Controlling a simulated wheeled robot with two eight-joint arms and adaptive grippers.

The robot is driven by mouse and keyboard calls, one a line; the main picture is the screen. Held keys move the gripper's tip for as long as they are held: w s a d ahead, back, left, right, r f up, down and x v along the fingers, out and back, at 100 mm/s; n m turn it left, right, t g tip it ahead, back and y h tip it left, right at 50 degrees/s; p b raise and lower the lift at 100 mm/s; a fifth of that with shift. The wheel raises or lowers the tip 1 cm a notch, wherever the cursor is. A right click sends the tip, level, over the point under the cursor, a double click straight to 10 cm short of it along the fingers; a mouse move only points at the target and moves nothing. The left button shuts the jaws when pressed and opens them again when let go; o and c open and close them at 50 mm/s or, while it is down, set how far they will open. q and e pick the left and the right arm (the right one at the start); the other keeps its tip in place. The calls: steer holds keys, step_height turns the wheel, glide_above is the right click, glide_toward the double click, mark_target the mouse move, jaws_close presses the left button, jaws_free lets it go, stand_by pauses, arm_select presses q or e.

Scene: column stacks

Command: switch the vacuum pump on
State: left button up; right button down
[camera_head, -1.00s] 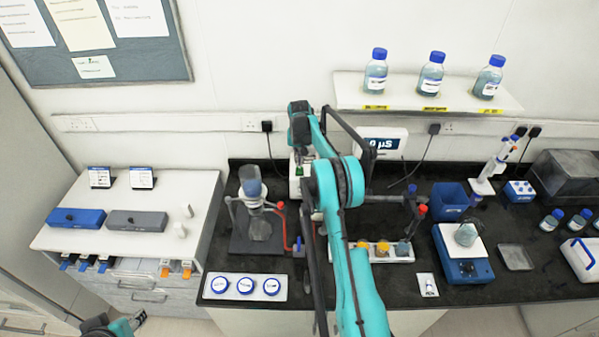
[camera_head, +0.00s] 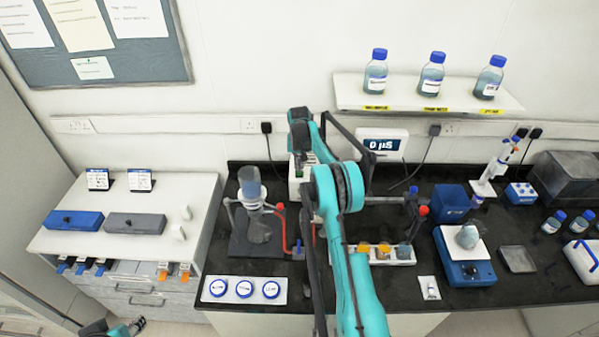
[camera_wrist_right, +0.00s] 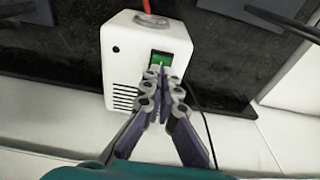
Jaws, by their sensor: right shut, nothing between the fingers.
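The vacuum pump (camera_wrist_right: 128,65) is a white box with side vents and a red tube at its top in the right wrist view. Its green switch (camera_wrist_right: 158,59) sits on the face toward my gripper. My right gripper (camera_wrist_right: 160,72) is shut and empty, its fingertips at the lower part of the switch. I cannot tell whether they touch it or which way the switch is set. In the head view the pump (camera_head: 294,186) is mostly hidden behind my right arm. My left gripper (camera_head: 137,325) is low at the left edge of the floor area, its jaws too small to judge.
A white tray with blue-rimmed dishes (camera_head: 217,298) is at the front.

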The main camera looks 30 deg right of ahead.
mark_target(299, 173)
steer(key=shift+f+b, duration=0.75)
steer(key=shift+f, duration=0.25)
stand_by(0.9)
steer(key=shift+r, duration=0.1)
steer(key=shift+r+p, duration=1.55)
steer(key=shift+r, duration=1.9)
